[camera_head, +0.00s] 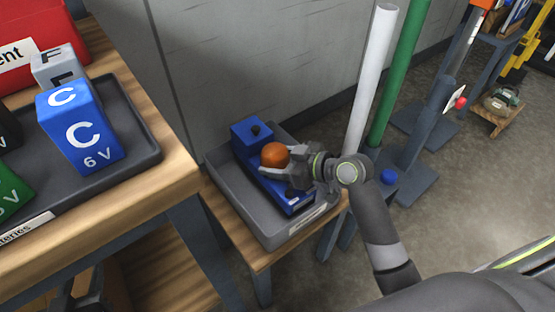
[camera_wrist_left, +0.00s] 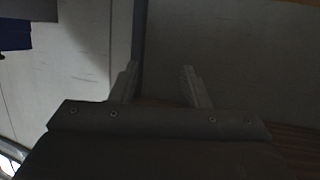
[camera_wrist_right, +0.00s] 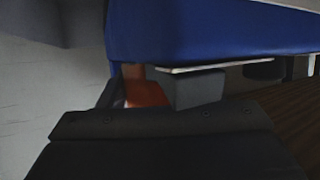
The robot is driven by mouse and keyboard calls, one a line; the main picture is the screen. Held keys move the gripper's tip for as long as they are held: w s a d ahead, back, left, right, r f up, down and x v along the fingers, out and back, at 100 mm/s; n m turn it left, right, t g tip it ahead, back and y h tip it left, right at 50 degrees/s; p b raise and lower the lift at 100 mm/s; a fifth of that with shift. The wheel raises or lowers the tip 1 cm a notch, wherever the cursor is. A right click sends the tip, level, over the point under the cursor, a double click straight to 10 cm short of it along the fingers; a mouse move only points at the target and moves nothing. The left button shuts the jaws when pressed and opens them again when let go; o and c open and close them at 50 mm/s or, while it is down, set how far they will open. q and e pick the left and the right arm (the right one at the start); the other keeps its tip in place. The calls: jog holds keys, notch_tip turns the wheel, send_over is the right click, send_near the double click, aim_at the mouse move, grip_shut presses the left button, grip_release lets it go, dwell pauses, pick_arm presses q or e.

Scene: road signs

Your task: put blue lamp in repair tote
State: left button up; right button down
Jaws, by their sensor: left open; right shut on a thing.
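The blue lamp (camera_head: 274,182) has a blue body and a round orange lens (camera_head: 275,155). It is over or inside the grey repair tote (camera_head: 231,205); I cannot tell whether it rests on the floor of the tote. My right gripper (camera_head: 293,164) is shut on the lamp beside the lens, reaching in from the right. In the right wrist view, a large blue surface (camera_wrist_right: 210,35) fills the top, with an orange part (camera_wrist_right: 145,93) near the fingers. My left gripper (camera_wrist_left: 160,85) is open and empty in the left wrist view, facing a pale wall.
A blue block with a black knob (camera_head: 250,138) is at the tote's back; I cannot tell if it belongs to the lamp. A wooden bench (camera_head: 185,180) at left holds a dark tray (camera_head: 140,130) of lettered battery blocks. White (camera_head: 371,80) and green posts (camera_head: 401,75) stand behind my right arm.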

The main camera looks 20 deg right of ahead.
jog(key=shift+c, duration=2.1)
grip_release()
pick_arm(q)
jog(key=shift+w+r+t, duration=0.2)
jog(key=shift+r+t, duration=0.2)
jog(key=shift+r, duration=0.1)
pick_arm(e)
jog(key=shift+f, duration=0.1)
pick_arm(q)
jog(key=shift+s+f, duration=0.1)
